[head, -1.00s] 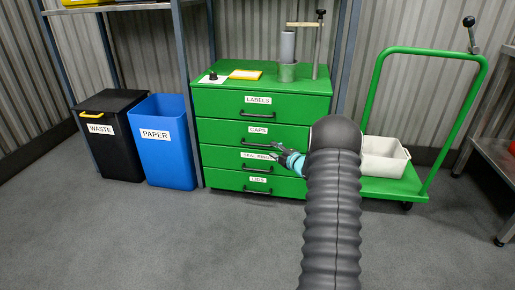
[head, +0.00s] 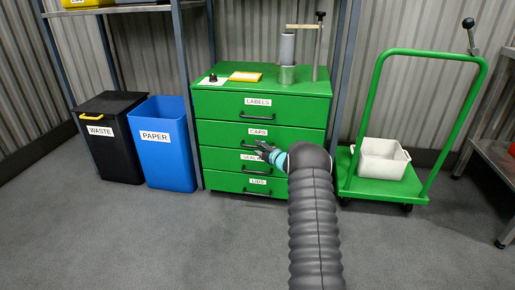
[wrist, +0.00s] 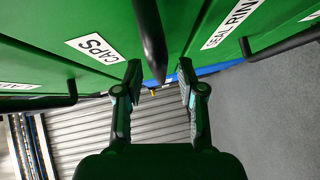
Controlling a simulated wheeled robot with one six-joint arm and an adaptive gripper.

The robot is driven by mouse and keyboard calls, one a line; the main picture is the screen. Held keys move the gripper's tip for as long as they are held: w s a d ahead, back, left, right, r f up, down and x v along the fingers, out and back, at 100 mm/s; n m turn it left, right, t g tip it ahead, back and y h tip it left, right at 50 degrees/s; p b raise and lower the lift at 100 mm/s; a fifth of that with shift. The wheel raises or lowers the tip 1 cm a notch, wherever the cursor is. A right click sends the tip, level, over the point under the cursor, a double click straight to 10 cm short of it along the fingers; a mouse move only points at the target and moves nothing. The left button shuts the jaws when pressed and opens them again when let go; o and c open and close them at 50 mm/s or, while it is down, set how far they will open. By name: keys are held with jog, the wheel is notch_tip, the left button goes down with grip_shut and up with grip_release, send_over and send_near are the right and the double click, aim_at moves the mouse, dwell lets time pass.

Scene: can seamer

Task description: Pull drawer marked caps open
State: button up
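The green cabinet (head: 222,108) has a drawer marked CAPS (head: 225,135), second from the top. It looks closed, flush with the others. Its CAPS label (wrist: 92,47) also shows in the wrist view. The dark bar handle (wrist: 150,35) of that drawer lies between my finger lines in the wrist view, with clear gaps on both sides. My gripper (wrist: 160,75) is open, one finger on each side of the handle's near end; I cannot tell how deep the handle sits. In the head view my gripper (head: 266,153) is just below the CAPS label and partly covers the SEAL label.
The seal-ring drawer handle (wrist: 285,42) and the labels drawer handle (wrist: 55,100) flank the caps handle. A green trolley (head: 370,188) with a white bin (head: 380,160) stands right of the cabinet. Blue paper bin (head: 162,150) and black waste bin (head: 112,145) stand left.

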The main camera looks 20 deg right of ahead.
jog(key=shift+x, duration=0.85)
grip_shut()
jog(key=shift+s+a+f, duration=0.1)
